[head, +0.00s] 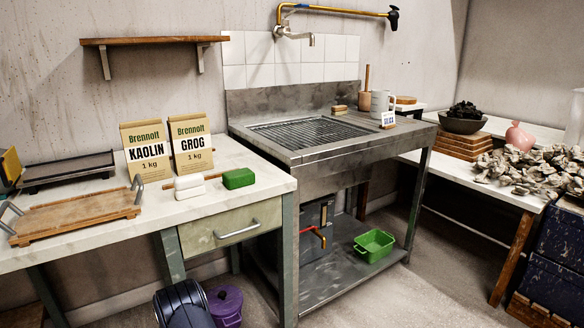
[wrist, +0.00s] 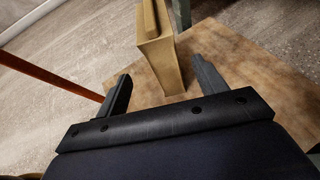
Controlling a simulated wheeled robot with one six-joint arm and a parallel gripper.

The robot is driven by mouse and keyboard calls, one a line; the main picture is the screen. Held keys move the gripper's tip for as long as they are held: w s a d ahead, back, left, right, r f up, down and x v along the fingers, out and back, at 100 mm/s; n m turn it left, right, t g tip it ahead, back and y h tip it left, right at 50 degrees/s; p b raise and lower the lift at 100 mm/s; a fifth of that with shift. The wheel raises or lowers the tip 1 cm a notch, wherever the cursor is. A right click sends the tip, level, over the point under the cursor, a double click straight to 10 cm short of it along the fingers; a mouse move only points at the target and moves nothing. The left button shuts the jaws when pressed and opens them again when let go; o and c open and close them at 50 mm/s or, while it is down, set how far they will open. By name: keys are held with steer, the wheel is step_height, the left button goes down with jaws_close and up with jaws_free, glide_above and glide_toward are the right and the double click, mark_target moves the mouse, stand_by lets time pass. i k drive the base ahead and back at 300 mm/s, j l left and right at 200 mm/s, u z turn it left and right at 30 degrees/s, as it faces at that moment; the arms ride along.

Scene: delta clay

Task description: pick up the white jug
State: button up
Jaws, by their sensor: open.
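A pale, whitish jug with a handle (head: 381,101) stands upright on the right end of the metal sink unit in the head view. A small lettered card (head: 388,119) stands just in front of it and hides part of its base. My gripper (wrist: 161,68) is open in the wrist view, its two dark fingers spread apart. A tan, box-like upright piece (wrist: 162,62) shows beyond and between the fingers; I cannot tell whether it touches them. The jug is not in the wrist view. I cannot make out my gripper in the head view.
A brown cylinder (head: 366,86) stands close left of the jug. The sink's grate (head: 312,132) is bare. Kaolin (head: 146,152) and grog (head: 191,144) bags stand on the left bench. A white vessel (head: 575,118) is cut off at the right edge.

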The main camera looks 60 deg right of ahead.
mark_target(381, 99)
steer(key=z, duration=2.4)
